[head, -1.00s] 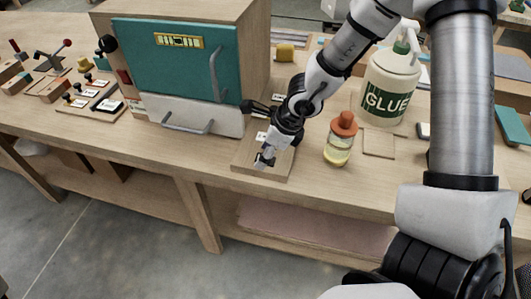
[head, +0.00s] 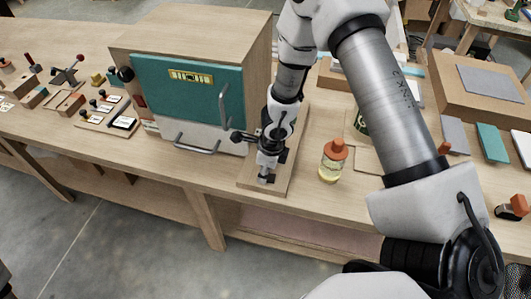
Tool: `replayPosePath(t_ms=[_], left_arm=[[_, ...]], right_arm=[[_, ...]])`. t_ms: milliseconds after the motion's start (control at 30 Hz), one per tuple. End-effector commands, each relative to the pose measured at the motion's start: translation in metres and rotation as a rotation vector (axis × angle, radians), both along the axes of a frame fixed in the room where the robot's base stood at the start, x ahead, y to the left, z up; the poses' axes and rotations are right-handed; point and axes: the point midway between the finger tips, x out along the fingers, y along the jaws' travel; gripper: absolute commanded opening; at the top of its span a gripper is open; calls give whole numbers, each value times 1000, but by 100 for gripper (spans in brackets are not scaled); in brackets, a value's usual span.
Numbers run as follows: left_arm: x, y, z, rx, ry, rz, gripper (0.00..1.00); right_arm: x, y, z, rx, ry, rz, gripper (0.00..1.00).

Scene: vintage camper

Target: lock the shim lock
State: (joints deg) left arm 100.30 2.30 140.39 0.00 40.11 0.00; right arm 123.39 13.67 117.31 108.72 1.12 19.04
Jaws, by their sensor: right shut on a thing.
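My right arm comes down from the upper right, and my right gripper (head: 267,176) is at the front part of a small wooden board (head: 247,184). The board lies near the table's front edge, right of the teal-fronted cabinet. My right gripper is shut on a small part at this board, which I take to be the shim lock. The gripper and wrist hide most of that part, so its shape and position cannot be told. My left gripper is not in view.
A small bottle with an orange cap (head: 332,161) stands close to the right of the board. The cabinet with a teal door (head: 190,90) and metal handles stands to the left. Several small lever and knob fixtures sit at the far left. My arm mostly hides the glue bottle.

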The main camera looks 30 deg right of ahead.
Motion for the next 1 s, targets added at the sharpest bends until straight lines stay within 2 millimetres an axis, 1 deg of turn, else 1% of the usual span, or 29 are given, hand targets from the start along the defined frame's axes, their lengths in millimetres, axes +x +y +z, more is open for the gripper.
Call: replayPosePath(t_ms=[33, 167, 367, 400, 433, 900, 1000], left_arm=[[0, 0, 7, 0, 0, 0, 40], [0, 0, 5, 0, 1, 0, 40], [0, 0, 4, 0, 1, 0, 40], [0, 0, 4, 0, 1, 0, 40], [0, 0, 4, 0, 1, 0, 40], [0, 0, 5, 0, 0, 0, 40], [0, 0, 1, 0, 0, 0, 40]], right_arm=[[1, 0, 4, -4, 1, 3, 0], [1, 1, -1, -7, 5, 2, 0], [1, 1, -1, -6, 4, 2, 0], [1, 1, -1, -6, 4, 2, 45], [1, 1, -1, -6, 4, 2, 56], [1, 1, -1, -6, 5, 2, 56], [1, 0, -2, -4, 3, 1, 56]])
